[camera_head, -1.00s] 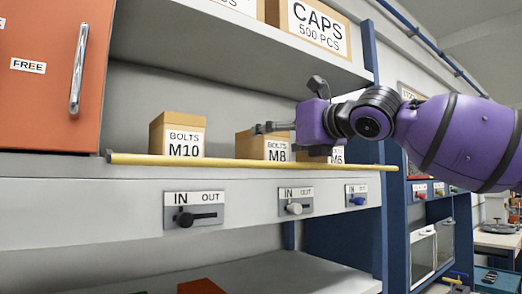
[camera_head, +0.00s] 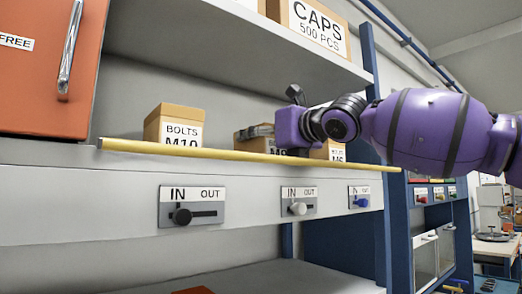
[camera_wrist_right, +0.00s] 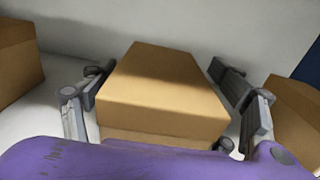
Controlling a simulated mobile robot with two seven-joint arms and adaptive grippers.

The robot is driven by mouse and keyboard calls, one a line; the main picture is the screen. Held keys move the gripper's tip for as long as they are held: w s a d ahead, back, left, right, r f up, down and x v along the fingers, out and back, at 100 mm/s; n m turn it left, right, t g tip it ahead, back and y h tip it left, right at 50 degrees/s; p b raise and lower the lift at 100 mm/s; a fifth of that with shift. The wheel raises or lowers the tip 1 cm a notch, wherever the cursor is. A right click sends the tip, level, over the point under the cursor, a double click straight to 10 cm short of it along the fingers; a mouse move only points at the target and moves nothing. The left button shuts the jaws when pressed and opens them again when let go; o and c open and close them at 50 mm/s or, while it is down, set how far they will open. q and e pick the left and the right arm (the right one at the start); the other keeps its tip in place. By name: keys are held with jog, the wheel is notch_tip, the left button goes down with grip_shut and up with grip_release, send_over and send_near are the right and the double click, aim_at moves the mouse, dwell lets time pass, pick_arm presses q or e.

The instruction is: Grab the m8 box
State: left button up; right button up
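The M8 box (camera_head: 247,146), a small brown carton with a white label, stands on the shelf between the M10 and M6 boxes, partly hidden by my right gripper. My right gripper (camera_head: 262,133) reaches in from the right over it. In the right wrist view the box (camera_wrist_right: 165,88) sits between the two spread fingers of my right gripper (camera_wrist_right: 165,95). A gap shows on each side of the box, so the gripper is open around it. My left gripper is not in view.
The M10 box (camera_head: 174,127) stands to the left and the M6 box (camera_head: 328,151) to the right. A yellow rail (camera_head: 230,154) runs along the shelf's front edge. An upper shelf (camera_head: 230,58) with a CAPS carton (camera_head: 316,24) is above. An orange door (camera_head: 45,80) is at the left.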

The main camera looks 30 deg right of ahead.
jog(key=shift+f, duration=0.1)
jog(key=c, duration=1.1)
jog(key=shift+c, duration=0.9)
